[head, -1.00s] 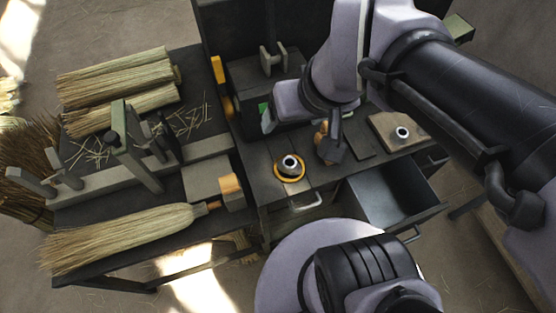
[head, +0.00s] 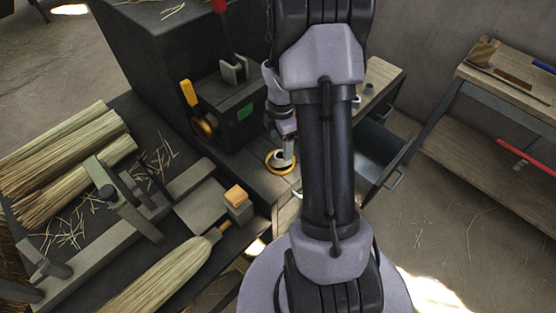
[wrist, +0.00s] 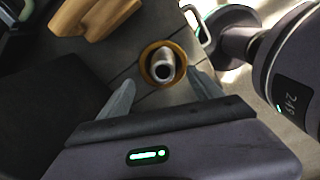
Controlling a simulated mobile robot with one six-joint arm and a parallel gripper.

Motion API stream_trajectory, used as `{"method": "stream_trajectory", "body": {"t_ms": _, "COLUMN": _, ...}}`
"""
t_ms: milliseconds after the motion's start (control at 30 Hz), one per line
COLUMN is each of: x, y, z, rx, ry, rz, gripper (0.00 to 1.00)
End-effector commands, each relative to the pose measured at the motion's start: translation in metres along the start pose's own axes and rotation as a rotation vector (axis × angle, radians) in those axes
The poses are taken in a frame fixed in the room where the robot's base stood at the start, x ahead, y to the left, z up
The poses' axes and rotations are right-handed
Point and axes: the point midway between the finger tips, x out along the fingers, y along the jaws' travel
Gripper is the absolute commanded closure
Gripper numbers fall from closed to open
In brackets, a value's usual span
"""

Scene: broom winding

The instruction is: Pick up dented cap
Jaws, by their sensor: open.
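A metal cap-like piece (wrist: 163,68) with a round dark opening sits inside a yellow ring (wrist: 180,62) on the dark bench top. The ring also shows in the head view (head: 281,170), where my gripper (head: 284,157) is over it and hides much of the metal piece. I cannot make out a dent. In the wrist view my gripper (wrist: 163,92) is open and empty, with one finger on each side of and short of the ring. A second metal piece (head: 357,99) lies at the right, partly hidden by my arm.
A wooden object (wrist: 97,16) lies near the ring. An open drawer (head: 378,148) juts from the bench. A shelf unit (head: 505,110) is at the right.

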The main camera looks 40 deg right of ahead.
Motion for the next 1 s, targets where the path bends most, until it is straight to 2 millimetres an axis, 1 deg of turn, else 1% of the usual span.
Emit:
{"method": "stream_trajectory", "body": {"t_ms": 33, "x": 0.007, "y": 0.000, "z": 0.000, "rx": 0.000, "ry": 0.001, "rz": -0.001, "gripper": 0.25}}
{"method": "stream_trajectory", "body": {"t_ms": 167, "x": 0.018, "y": -0.001, "z": -0.001, "rx": 0.001, "ry": 0.000, "rz": -0.001, "gripper": 0.25}}
{"method": "stream_trajectory", "body": {"t_ms": 267, "x": 0.037, "y": -0.003, "z": -0.002, "rx": 0.001, "ry": 0.000, "rz": -0.001, "gripper": 0.25}}
{"method": "stream_trajectory", "body": {"t_ms": 300, "x": 0.046, "y": -0.004, "z": -0.003, "rx": 0.001, "ry": 0.000, "rz": -0.001, "gripper": 0.25}}
{"method": "stream_trajectory", "body": {"t_ms": 400, "x": 0.062, "y": -0.004, "z": -0.003, "rx": 0.001, "ry": 0.000, "rz": -0.001, "gripper": 0.25}}
{"method": "stream_trajectory", "body": {"t_ms": 600, "x": 0.060, "y": -0.004, "z": -0.003, "rx": 0.001, "ry": 0.000, "rz": 0.001, "gripper": 0.25}}
{"method": "stream_trajectory", "body": {"t_ms": 667, "x": 0.060, "y": -0.004, "z": -0.003, "rx": 0.001, "ry": 0.000, "rz": 0.001, "gripper": 0.37}}
{"method": "stream_trajectory", "body": {"t_ms": 700, "x": 0.060, "y": -0.004, "z": -0.003, "rx": 0.001, "ry": 0.000, "rz": 0.001, "gripper": 0.45}}
{"method": "stream_trajectory", "body": {"t_ms": 767, "x": 0.060, "y": -0.004, "z": -0.003, "rx": 0.001, "ry": 0.000, "rz": 0.000, "gripper": 0.57}}
{"method": "stream_trajectory", "body": {"t_ms": 900, "x": 0.060, "y": -0.004, "z": -0.003, "rx": 0.001, "ry": 0.000, "rz": 0.000, "gripper": 0.84}}
{"method": "stream_trajectory", "body": {"t_ms": 967, "x": 0.060, "y": -0.004, "z": -0.003, "rx": 0.001, "ry": 0.000, "rz": 0.000, "gripper": 0.95}}
{"method": "stream_trajectory", "body": {"t_ms": 1000, "x": 0.060, "y": -0.004, "z": -0.003, "rx": 0.001, "ry": 0.000, "rz": 0.000, "gripper": 0.95}}
